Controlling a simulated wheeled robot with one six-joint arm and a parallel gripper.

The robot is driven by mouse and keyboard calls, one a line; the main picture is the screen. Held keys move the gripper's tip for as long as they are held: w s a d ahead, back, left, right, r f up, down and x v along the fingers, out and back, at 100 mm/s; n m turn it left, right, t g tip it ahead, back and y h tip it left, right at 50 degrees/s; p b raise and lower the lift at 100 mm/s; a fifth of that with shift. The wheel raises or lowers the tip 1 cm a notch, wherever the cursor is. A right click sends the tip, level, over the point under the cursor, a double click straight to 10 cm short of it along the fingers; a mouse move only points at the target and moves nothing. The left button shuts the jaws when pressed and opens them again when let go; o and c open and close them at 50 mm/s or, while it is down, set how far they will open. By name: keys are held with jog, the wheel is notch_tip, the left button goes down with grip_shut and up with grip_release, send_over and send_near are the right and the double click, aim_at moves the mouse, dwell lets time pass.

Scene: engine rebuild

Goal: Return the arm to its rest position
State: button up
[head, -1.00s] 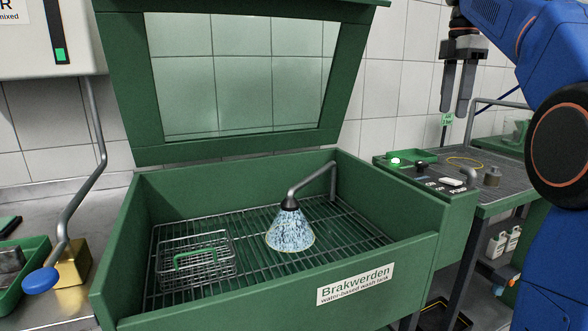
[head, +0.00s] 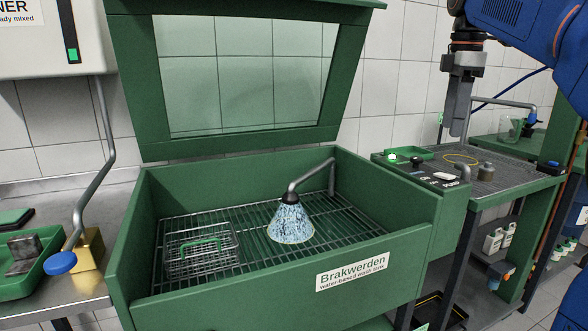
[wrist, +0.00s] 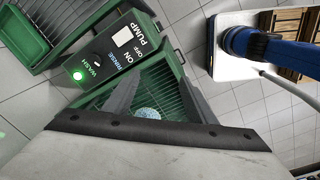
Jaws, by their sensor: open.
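My gripper (head: 457,115) hangs fingers-down at the upper right of the head view, in front of the tiled wall and above the wash tank's control panel. It appears edge-on there, so the fingers overlap. In the wrist view, my gripper (wrist: 158,70) shows two separated fingers with nothing between them. My blue arm rises at the right of the head view.
The green wash tank (head: 250,285) stands with its lid (head: 238,145) raised. It holds a wire basket (head: 201,252) and a speckled spray cone (head: 290,222). The control panel (head: 425,173) is on its right, beside a worktable (head: 510,180). A green tray (head: 30,285) lies left.

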jog(key=s+a+f+m+t, duration=0.1)
jog(key=s+a+f+m, duration=0.1)
jog(key=s+f+m, duration=0.3)
jog(key=s+a+f+m+t, duration=0.1)
jog(key=s+f+m, duration=0.4)
jog(key=s+f, duration=0.8)
jog(key=s+a+f+m+t, duration=0.2)
jog(key=s+f, duration=0.7)
jog(key=f, duration=0.9)
jog(key=a+m, duration=0.2)
jog(key=shift+s+m, duration=0.2)
jog(key=shift+m, duration=0.2)
